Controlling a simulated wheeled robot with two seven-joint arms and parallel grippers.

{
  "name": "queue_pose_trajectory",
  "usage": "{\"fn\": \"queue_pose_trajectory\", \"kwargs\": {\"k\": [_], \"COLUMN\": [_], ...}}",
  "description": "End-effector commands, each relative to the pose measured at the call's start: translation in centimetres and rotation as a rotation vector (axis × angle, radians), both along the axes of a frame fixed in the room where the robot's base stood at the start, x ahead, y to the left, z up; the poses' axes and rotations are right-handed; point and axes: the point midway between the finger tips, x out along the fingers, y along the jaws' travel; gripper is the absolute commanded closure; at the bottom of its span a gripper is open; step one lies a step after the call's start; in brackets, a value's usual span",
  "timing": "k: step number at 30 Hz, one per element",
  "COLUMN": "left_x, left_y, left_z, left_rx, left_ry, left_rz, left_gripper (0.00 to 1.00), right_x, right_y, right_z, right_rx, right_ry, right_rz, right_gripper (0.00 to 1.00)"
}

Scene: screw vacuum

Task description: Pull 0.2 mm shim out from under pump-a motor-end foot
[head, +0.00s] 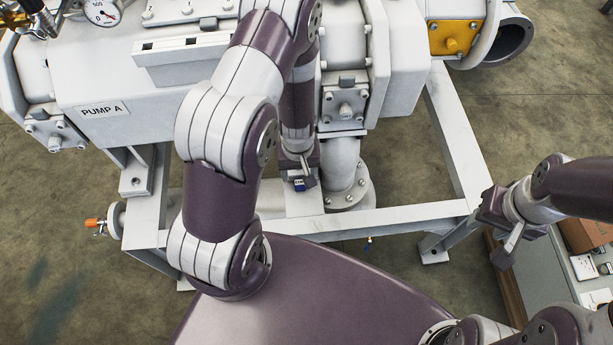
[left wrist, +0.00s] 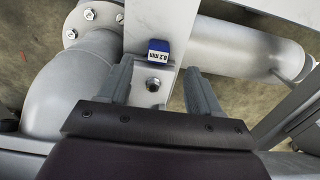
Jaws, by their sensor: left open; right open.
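The 0.2 mm shim shows as a blue tab with a white "0.2 mm" label (left wrist: 158,50) in the left wrist view. It sits against a pale grey block or foot, just beyond my fingertips; the rest of it is hidden. In the head view the blue tab (head: 298,184) is small, beside my left gripper (head: 304,175). In the left wrist view my left gripper (left wrist: 160,70) is open, its fingers either side of a bolt on a pale surface. Pump A (head: 105,109) carries its name label at left. My right gripper (head: 507,240) is open and empty, off to the right.
A grey flanged pipe elbow (left wrist: 65,90) stands left of my left fingers, and a horizontal pipe (left wrist: 250,50) lies to the right. The frame rail (head: 400,215) crosses in front of the pump. A cabinet top with a cardboard box (head: 585,235) is at far right.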

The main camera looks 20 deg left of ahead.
Motion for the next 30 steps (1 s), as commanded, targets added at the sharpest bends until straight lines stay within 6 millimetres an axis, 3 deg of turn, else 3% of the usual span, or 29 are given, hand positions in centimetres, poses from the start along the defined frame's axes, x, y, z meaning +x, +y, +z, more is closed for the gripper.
{"fn": "queue_pose_trajectory", "kwargs": {"k": [1, 7, 12, 20, 25, 26, 30], "left_x": [0.0, 0.0, 0.0, 0.0, 0.0, 0.0, -0.1], "left_y": [0.0, 0.0, 0.0, 0.0, 0.0, 0.0, -0.1], "left_z": [-2.4, -5.9, -6.9, -6.9, -6.9, -6.9, -7.0], "left_rx": [0.0, 0.0, 0.0, 0.0, 0.0, 0.0, 0.0], "left_ry": [0.0, 0.0, 0.0, 0.0, 0.0, 0.0, 0.0], "left_rz": [-0.001, -0.001, -0.001, -0.001, -0.001, -0.001, -0.001], "left_gripper": [0.36, 0.36, 0.36, 0.36, 0.88, 0.92, 0.93], "right_x": [0.0, 0.0, 0.0, 0.0, 0.0, 0.0, 0.0], "right_y": [0.0, 0.0, 0.0, 0.0, 0.0, 0.0, 0.0], "right_z": [-2.1, -4.7, -5.3, -5.2, -5.2, -5.2, -5.4], "right_rx": [0.0, 0.0, 0.0, 0.0, 0.0, 0.0, 0.0], "right_ry": [0.0, 0.001, 0.0, 0.0, 0.0, 0.0, 0.0], "right_rz": [0.0, 0.0, 0.0, 0.0, 0.0, 0.0, 0.0], "right_gripper": [0.57, 0.57, 0.57, 0.57, 0.57, 0.57, 0.57]}}
